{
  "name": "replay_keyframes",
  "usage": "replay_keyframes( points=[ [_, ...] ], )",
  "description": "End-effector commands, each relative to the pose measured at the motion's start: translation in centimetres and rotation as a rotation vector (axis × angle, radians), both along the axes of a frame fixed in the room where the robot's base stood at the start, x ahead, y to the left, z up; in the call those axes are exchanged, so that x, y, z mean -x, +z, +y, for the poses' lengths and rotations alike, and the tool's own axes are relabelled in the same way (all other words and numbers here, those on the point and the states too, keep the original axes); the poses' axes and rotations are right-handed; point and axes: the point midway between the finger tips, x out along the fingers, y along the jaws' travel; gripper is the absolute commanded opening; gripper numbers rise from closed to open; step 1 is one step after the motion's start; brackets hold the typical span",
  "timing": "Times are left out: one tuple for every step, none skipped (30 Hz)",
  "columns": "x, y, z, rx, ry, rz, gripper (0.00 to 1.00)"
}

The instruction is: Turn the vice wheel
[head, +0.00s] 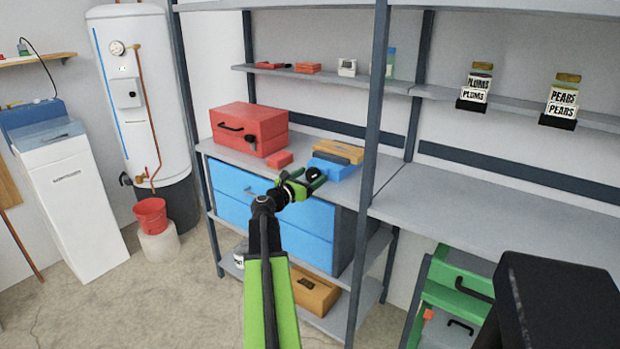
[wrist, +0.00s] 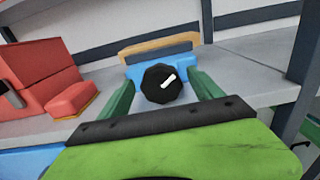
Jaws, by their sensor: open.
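The vice (head: 338,171) is a blue block with a tan wooden piece (head: 340,151) at its back, on the grey shelf top. In the wrist view the vice (wrist: 186,62) faces me, with its black wheel (wrist: 161,83) in front. The wheel has a white mark pointing to the upper right. My gripper (head: 306,180) is open in front of the vice. In the wrist view its green fingers (wrist: 161,79) stand to the left and right of the wheel, with visible gaps. I cannot tell how deep the fingertips reach around it.
A red toolbox (head: 258,128) and a small red box (head: 280,159) stand left of the vice. A dark shelf post (head: 372,130) rises to its right. Blue drawers (head: 300,235) are below. The shelf top further right (head: 480,205) is clear.

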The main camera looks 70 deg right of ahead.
Motion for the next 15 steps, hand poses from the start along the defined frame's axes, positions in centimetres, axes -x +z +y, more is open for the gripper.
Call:
replay_keyframes(
  points=[
    [0.0,0.0,0.02,0.0,0.0,0.0,0.75],
    [0.0,0.0,0.02,0.0,0.0,0.0,0.75],
    [0.0,0.0,0.03,0.0,0.0,0.0,0.74],
    [0.01,0.0,0.03,0.0,0.0,0.0,0.7],
    [0.01,0.0,0.03,0.0,0.0,0.0,0.66],
    [0.01,0.0,0.03,0.0,0.0,0.0,0.61],
    [0.01,0.0,0.03,0.0,0.0,0.0,0.57],
    [0.01,0.0,0.03,0.0,0.0,0.0,0.53],
    [0.01,0.0,0.03,0.0,0.0,0.0,0.47],
    [0.01,0.0,0.03,0.0,0.0,0.0,0.43],
    [0.01,0.0,0.03,0.0,0.0,0.0,0.4],
    [0.01,0.0,0.03,0.0,0.0,0.0,0.34],
    [0.01,0.0,0.03,0.0,0.0,0.0,0.3],
    [0.01,0.0,0.03,0.0,0.0,0.0,0.27],
    [0.0,0.0,0.03,0.0,0.0,0.0,0.21]
  ],
)
